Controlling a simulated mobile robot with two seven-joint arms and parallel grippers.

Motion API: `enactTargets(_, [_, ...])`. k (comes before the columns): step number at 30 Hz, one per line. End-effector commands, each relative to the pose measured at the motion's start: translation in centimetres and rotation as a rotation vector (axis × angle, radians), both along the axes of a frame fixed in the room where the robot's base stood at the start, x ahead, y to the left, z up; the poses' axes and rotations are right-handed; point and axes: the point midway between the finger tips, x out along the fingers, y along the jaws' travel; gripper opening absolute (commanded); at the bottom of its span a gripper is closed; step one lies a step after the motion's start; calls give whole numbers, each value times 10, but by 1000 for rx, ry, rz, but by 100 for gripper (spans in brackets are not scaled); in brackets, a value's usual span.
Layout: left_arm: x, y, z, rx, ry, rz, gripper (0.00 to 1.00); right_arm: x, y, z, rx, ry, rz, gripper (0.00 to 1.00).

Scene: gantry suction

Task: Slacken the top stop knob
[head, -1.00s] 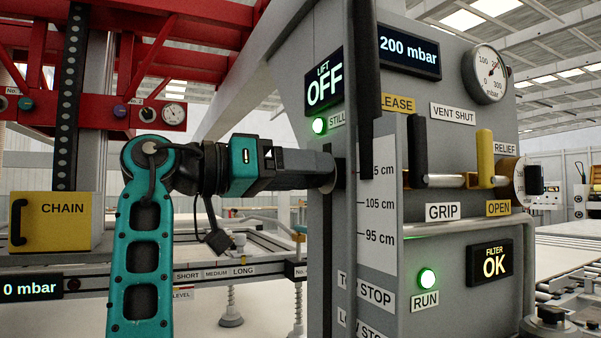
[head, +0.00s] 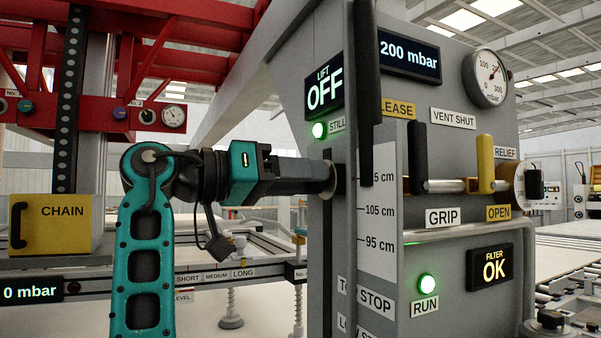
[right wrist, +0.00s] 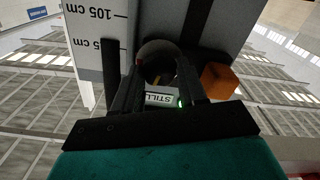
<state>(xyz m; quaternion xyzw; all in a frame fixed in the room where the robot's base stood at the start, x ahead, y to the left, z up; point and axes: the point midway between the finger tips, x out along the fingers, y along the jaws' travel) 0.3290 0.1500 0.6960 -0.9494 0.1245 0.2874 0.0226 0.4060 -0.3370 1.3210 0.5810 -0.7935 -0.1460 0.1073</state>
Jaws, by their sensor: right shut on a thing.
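A dark round knob (right wrist: 158,62) shows between the two fingers of my right gripper (right wrist: 160,85) in the right wrist view. In the head view the right gripper (head: 318,178) reaches from the left to the slotted side of the grey column, and its fingers are shut on the knob. A round disc edge (head: 334,179) shows at the fingertips, beside the height scale. The fingers hide much of the knob. The TOP STOP label (head: 367,298) is lower on the column, partly hidden by a grey upright bar. My left gripper is not in view.
A long black handle (head: 367,100) hangs close to the right of the gripper. The panel carries a black lever (head: 417,150), a yellow lever (head: 486,160) and a relief knob (head: 533,184). The lift display (head: 324,85) reads OFF. A red frame (head: 130,60) stands at left.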

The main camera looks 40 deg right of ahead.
Motion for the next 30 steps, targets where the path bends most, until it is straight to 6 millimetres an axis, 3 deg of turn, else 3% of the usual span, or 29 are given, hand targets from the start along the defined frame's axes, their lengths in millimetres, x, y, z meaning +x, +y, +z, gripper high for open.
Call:
enactTargets(18, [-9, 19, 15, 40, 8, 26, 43, 0, 0, 2, 126, 395, -2, 11])
enactTargets(30, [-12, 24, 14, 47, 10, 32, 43, 0, 0, 0, 153, 480, -2, 11])
